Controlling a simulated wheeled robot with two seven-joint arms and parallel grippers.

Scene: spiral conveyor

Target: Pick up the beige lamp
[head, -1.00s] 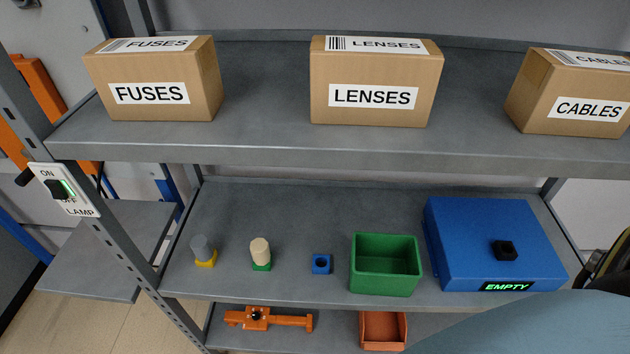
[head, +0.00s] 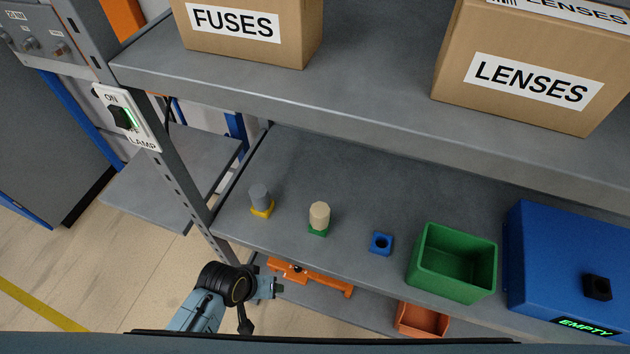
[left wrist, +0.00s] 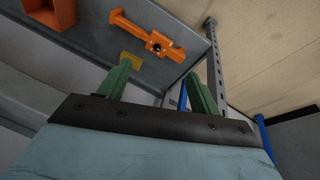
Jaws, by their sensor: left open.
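The beige lamp (head: 319,213) is a small beige cylinder standing upright in a green base (head: 317,232) on the middle shelf. My left gripper (head: 271,287) is low in front of the shelf, below and left of the lamp and well apart from it. In the left wrist view its two green fingers (left wrist: 165,80) are spread with nothing between them. The lamp cannot be made out in that view. My right gripper is not in view.
A grey lamp (head: 260,195) in a yellow base stands left of the beige one. A blue holder (head: 381,243), a green bin (head: 430,286) and a blue box (head: 575,245) are to the right. An orange tool (head: 310,277) lies on the lower shelf.

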